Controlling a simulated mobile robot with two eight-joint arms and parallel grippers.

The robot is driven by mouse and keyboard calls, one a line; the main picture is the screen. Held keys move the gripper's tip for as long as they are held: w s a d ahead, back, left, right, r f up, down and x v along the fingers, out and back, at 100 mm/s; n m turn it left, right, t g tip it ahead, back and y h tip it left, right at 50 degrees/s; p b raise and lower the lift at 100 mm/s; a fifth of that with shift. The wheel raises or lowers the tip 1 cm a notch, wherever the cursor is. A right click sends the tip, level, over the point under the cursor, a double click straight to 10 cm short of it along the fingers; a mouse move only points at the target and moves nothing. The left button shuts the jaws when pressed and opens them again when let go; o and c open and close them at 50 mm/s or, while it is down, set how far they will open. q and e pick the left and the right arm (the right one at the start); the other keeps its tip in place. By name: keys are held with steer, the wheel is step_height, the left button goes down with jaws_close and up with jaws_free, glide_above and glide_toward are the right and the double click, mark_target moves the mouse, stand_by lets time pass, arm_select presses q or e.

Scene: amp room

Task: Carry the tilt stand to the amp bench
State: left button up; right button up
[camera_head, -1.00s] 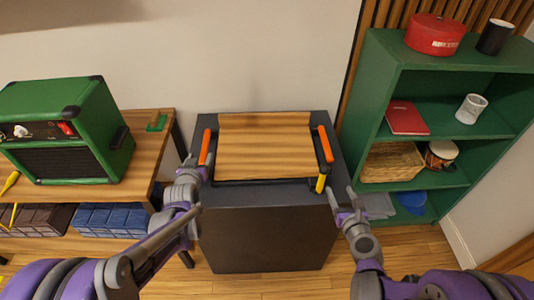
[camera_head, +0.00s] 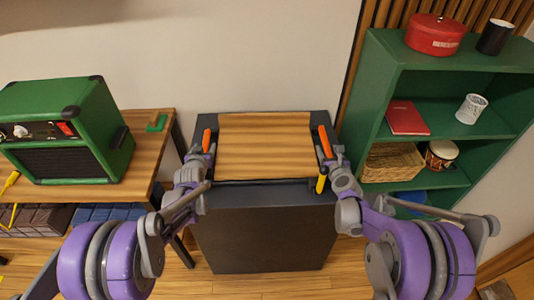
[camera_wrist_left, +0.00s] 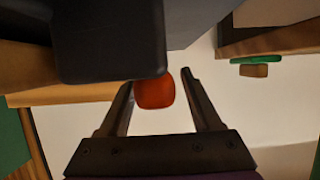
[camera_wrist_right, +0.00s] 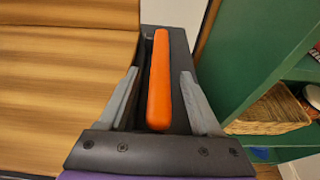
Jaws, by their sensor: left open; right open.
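The tilt stand (camera_head: 265,145), a wooden panel with a black frame and an orange handle on each side, sits on a dark cabinet. My left gripper (camera_head: 203,150) is open at its left handle (camera_head: 206,140). In the left wrist view, the orange handle end (camera_wrist_left: 155,93) shows between the spread fingers, partly hidden by a dark block. My right gripper (camera_head: 330,157) is open at the right handle (camera_head: 324,140). In the right wrist view, the orange bar (camera_wrist_right: 159,80) lies between the fingers with gaps on both sides. The wooden bench (camera_head: 152,140) with a green amp (camera_head: 70,130) stands at the left.
The dark cabinet (camera_head: 265,240) stands between the bench and a green shelf (camera_head: 383,80). The shelf holds a red pot (camera_head: 434,35), a basket (camera_head: 390,165) and other items. A small green object (camera_head: 157,122) lies at the bench's back right; bare bench top shows beside the amp.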

arm_select(q)
steer(key=shift+w+f, duration=0.1)
steer(key=shift+w, duration=0.15)
arm_select(e)
steer(key=shift+w+f, duration=0.2)
steer(key=shift+w, duration=0.3)
arm_select(q)
jaws_close()
arm_select(e)
jaws_close()
steer(key=shift+r, duration=0.1)
stand_by(0.6)
